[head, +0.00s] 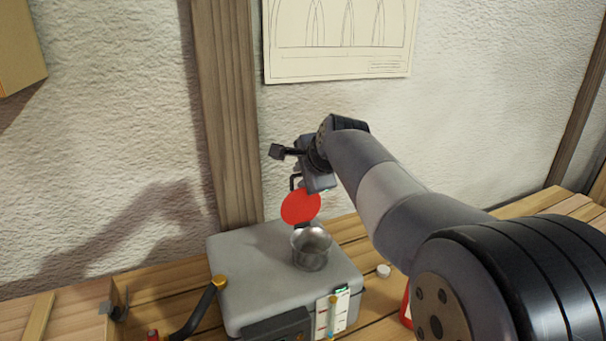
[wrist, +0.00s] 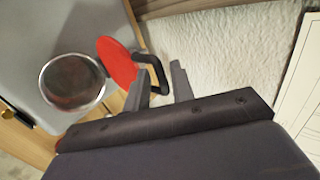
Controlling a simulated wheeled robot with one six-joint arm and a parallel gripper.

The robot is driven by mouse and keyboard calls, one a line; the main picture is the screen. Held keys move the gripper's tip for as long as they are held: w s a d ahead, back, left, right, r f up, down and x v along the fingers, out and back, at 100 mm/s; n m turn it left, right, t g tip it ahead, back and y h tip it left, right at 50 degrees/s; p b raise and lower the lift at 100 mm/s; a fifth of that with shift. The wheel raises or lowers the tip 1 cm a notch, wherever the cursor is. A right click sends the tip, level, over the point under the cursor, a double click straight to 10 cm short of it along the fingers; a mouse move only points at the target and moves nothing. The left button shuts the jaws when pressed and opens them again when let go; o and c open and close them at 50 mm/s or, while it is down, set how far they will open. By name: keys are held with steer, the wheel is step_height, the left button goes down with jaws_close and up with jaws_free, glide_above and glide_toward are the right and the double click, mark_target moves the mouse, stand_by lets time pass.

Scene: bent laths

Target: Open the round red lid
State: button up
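The round red lid (head: 301,208) stands raised, near upright, at the back edge of a round metal opening (head: 311,247) on top of a grey box (head: 255,262). The opening is uncovered. In the wrist view the lid (wrist: 117,62) is beside the metal opening (wrist: 73,82), and its black bent handle (wrist: 153,64) reaches toward my fingers. My gripper (wrist: 161,74) is open, its fingers apart, with the handle between or just in front of them; I cannot tell if they touch it. In the head view my gripper (head: 314,182) is just above the lid.
The box stands on a wooden bench (head: 150,300) against a rough white wall (head: 120,130). A wooden post (head: 228,110) rises behind it.

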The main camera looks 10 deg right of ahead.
jaws_close()
steer(key=shift+w+a+f+p, duration=0.2)
steer(key=shift+w+p, duration=0.25)
steer(key=shift+w, duration=0.4)
steer(key=shift+w+a+f+p, duration=0.15)
steer(key=shift+w+p, duration=0.3)
steer(key=shift+w, duration=0.35)
steer(key=o, duration=0.6)
jaws_free()
steer(key=shift+r, duration=0.15)
steer(key=shift+s, duration=0.1)
